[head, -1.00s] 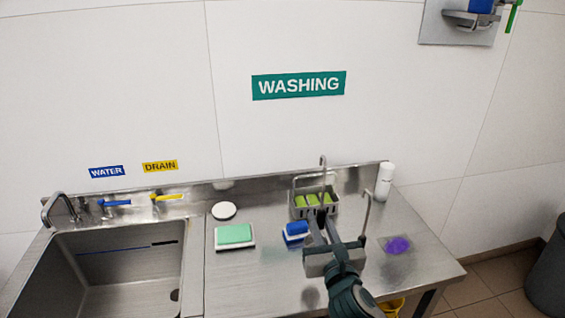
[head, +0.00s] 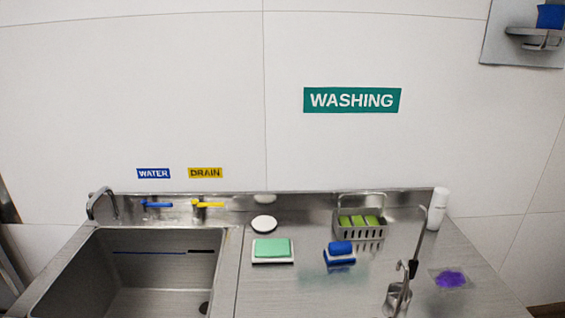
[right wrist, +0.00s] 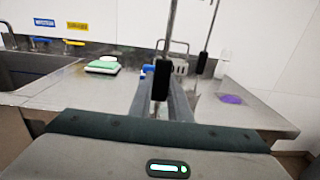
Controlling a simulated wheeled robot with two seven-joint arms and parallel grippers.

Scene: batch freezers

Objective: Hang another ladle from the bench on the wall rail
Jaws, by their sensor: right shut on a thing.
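My right gripper (right wrist: 162,88) is shut on the black grip of a ladle (right wrist: 161,78) in the right wrist view. Its thin metal handle rises out of the top of the picture; its lower end is hidden. A second ladle (right wrist: 203,64) with a black grip shows to its right. In the head view this ladle (head: 413,268) has a bent top and stands at the bench's right side. The wall rail and my left gripper are not in view.
The steel bench (head: 290,295) holds a green sponge (head: 272,249), a blue brush (head: 340,248), a wire basket (head: 361,230), a white bottle (head: 438,208) and a purple patch (head: 450,279). A sink (head: 150,265) is left. A wall bracket (head: 530,42) is upper right.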

